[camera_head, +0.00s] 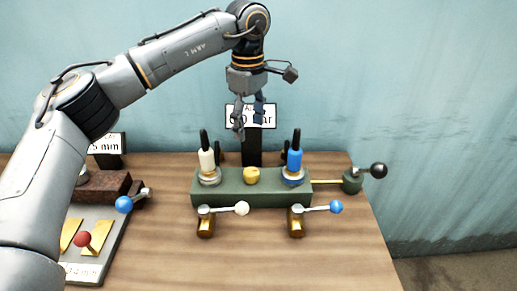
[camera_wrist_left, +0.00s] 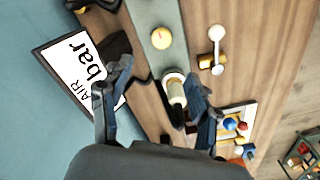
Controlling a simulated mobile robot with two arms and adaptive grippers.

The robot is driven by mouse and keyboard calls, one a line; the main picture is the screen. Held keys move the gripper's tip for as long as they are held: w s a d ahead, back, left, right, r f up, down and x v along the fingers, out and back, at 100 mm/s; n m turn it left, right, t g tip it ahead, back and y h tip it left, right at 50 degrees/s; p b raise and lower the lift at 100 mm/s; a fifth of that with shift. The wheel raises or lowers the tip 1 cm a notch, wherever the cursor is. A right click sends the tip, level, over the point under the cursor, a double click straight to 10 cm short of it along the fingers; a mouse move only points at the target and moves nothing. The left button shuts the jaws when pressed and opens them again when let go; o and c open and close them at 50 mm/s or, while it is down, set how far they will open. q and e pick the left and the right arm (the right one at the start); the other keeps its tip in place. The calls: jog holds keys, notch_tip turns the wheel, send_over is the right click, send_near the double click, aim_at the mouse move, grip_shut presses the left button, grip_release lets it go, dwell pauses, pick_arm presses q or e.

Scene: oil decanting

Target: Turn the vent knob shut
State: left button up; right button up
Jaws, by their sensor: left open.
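A green manifold block (camera_head: 218,189) stands on the wooden table. A small round yellow knob (camera_head: 251,176) sits on its top middle; it also shows in the left wrist view (camera_wrist_left: 161,38). I cannot tell from any label which knob is the vent. A cream valve (camera_head: 207,160) with a black handle is at the block's left, and a blue one (camera_head: 295,160) at its right. My left gripper (camera_head: 249,126) is open and empty, pointing down above and behind the block, in front of the sign. In the left wrist view its fingers (camera_wrist_left: 158,75) are apart. My right gripper is not in view.
A pressure sign (camera_head: 265,115) on a black post stands behind the block. A white-ball lever (camera_head: 242,208) and blue-ball lever (camera_head: 336,207) project in front. A black-ball lever (camera_head: 378,170) is at right. A grey panel (camera_head: 98,262) is at left.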

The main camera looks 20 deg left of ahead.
pick_arm(q)
send_near(250, 170)
jog(key=shift+s+f+p, duration=0.25)
jog(key=shift+p, duration=0.15)
jog(key=f, duration=0.3)
jog(key=f+p, duration=0.1)
jog(key=f, duration=0.2)
jog(key=shift+w+f, duration=0.2)
jog(key=shift+f, duration=0.05)
jog(key=shift+d+f, duration=0.1)
jog(key=shift+f, duration=0.8)
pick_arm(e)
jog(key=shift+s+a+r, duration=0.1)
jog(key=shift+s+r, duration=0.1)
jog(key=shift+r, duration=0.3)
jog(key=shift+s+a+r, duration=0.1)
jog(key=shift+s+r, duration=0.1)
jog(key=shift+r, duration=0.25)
pick_arm(q)
jog(key=c, duration=1.2)
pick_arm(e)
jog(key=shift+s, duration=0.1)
